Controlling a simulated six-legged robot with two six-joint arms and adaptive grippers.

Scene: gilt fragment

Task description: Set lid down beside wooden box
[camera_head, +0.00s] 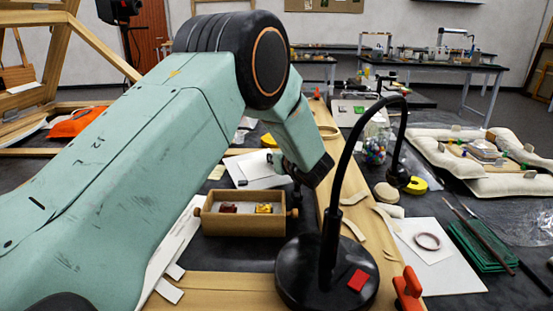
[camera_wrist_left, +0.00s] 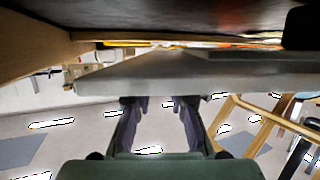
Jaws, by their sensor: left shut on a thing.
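The wooden box (camera_head: 243,222) stands open on the dark table in the head view, with a red piece and an amber-yellow piece inside. My left arm reaches over from the left, and its gripper (camera_head: 298,178) hangs just beyond the box's right end, partly hidden by the wrist. In the left wrist view the two dark fingers (camera_wrist_left: 160,115) are shut on a flat pale grey slab (camera_wrist_left: 190,72), which appears to be the lid. The head view does not show the lid clearly. My right gripper is not in view.
A black lamp (camera_head: 325,275) with a curved neck and a red patch on its base stands right of the box. Wooden strips (camera_head: 335,200) and curved fragments lie behind it. A white sheet with a ring (camera_head: 428,241) and a red clamp (camera_head: 407,290) are farther right.

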